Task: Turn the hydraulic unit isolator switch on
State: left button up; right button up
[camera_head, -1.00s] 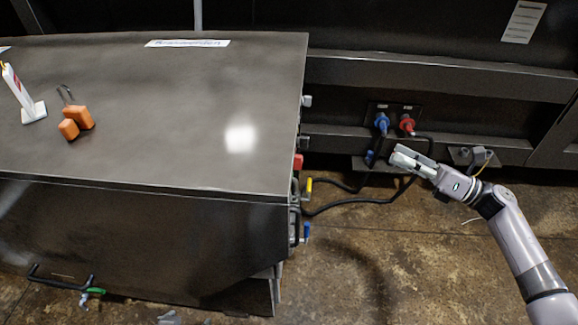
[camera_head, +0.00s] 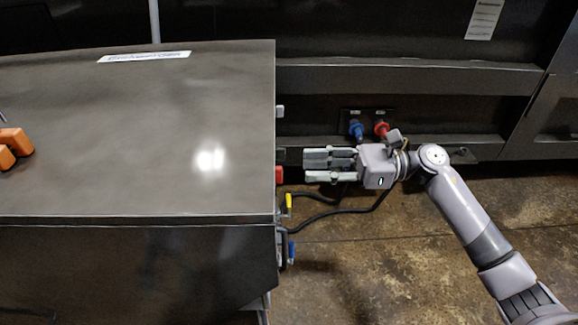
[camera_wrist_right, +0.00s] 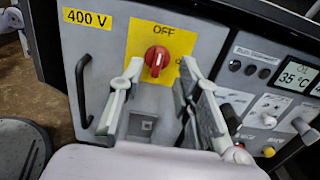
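The isolator switch is a red rotary knob (camera_wrist_right: 157,60) on a yellow plate (camera_wrist_right: 139,40) marked "OFF" above it, in the right wrist view. Its pale mark sits low on the knob; I cannot tell its exact setting. My right gripper (camera_wrist_right: 160,72) is open, with one finger on each side of the knob in that view and nothing between them; contact is not visible. In the head view my right gripper (camera_head: 318,167) points left at the right side of the dark cabinet (camera_head: 120,140), where a red part (camera_head: 279,175) shows. My left gripper is out of view.
The panel carries a "400 V" label (camera_wrist_right: 88,20), a black handle (camera_wrist_right: 84,90) and a temperature display (camera_wrist_right: 297,77). Black cables (camera_head: 335,212) run beside the cabinet to blue (camera_head: 356,130) and red connectors (camera_head: 381,129). Orange objects (camera_head: 14,143) lie on the cabinet top.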

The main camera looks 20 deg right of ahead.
jog(key=x, duration=0.5)
jog(key=shift+w+a, duration=0.1)
jog(key=shift+a, duration=0.3)
jog(key=shift+c, duration=0.3)
grip_shut()
